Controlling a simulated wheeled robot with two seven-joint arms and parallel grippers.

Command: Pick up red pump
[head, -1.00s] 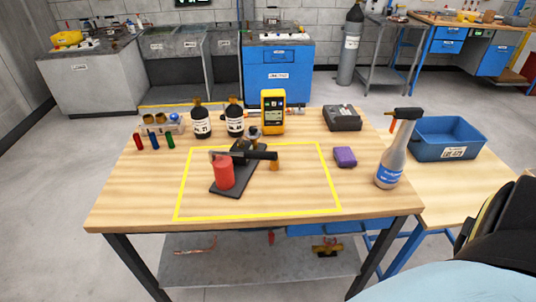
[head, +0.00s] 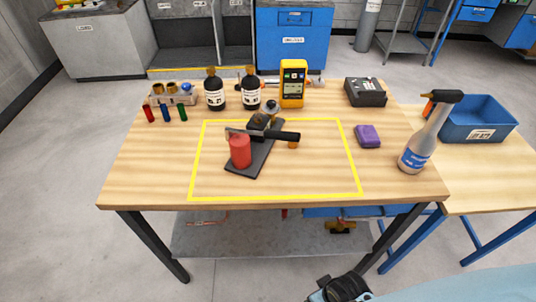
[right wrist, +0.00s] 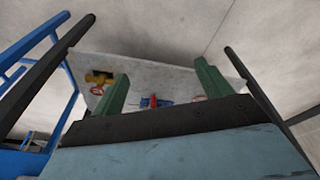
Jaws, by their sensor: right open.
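The red pump (head: 240,152) is an upright red cylinder on a dark flat base, with a black handle (head: 284,136) reaching right. It stands inside the yellow outlined rectangle on the wooden table. My right gripper (right wrist: 161,68) shows in the right wrist view as two green fingers spread apart with nothing between them. It faces the grey lower shelf under the table, well below the tabletop and away from the pump. Part of my right arm's end shows at the bottom of the head view; its fingers cannot be made out there. My left gripper is out of view.
On the wooden table (head: 150,185) stand a spray bottle (head: 416,153), a purple block (head: 368,136), a yellow meter (head: 292,84), dark bottles and small coloured cylinders. A blue bin (head: 478,118) is at right. The lower shelf (head: 200,240) holds a brass valve (right wrist: 98,78). The rectangle's right side is clear.

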